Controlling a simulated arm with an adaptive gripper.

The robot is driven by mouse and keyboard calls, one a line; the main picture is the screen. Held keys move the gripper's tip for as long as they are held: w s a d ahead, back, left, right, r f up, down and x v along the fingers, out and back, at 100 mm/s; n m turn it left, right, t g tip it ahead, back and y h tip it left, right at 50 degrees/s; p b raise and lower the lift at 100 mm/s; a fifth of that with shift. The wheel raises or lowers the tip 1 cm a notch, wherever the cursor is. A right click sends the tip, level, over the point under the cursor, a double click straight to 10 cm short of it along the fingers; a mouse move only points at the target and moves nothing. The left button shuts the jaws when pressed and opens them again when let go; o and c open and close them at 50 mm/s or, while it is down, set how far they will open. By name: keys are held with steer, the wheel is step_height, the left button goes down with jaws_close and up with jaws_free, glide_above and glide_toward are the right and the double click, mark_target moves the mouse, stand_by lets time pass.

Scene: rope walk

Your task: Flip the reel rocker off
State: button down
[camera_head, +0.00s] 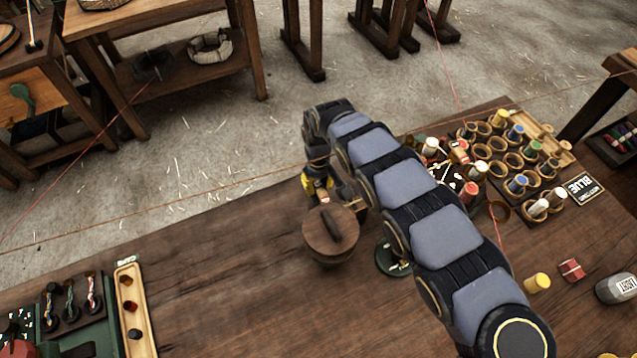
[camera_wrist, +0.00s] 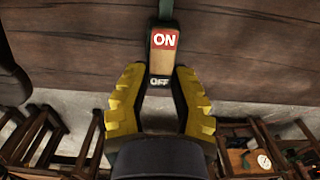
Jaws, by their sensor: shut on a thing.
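The reel rocker (camera_wrist: 163,55) shows in the wrist view as a small wooden piece in a dark housing. A red patch marked ON is at its upper end and a dark OFF label is below its lower end. Which end is pressed in, I cannot tell. My gripper (camera_wrist: 160,72) has its yellow fingers on both sides of the rocker's lower part and is shut on it. In the head view my gripper (camera_head: 319,186) is at the bench's far edge, just behind a lidded wooden pot, and a small red and white patch shows beside it.
The lidded wooden pot (camera_head: 331,236) stands close in front of my gripper. A dark green round item (camera_head: 391,259) lies to its right. Several spools in ring holders (camera_head: 500,160) fill the right side. A wooden tray (camera_head: 136,318) is at lower left. The middle-left bench (camera_head: 220,270) is clear.

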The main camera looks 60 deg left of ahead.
steer(key=shift+s+a, duration=0.1)
steer(key=shift+s+a+f, duration=0.1)
steer(key=shift+s, duration=0.05)
steer(key=shift+h, duration=0.5)
steer(key=shift+f, duration=0.1)
steer(key=c, duration=0.8)
jaws_free()
steer(key=shift+w, duration=0.2)
steer(key=shift+c, duration=0.2)
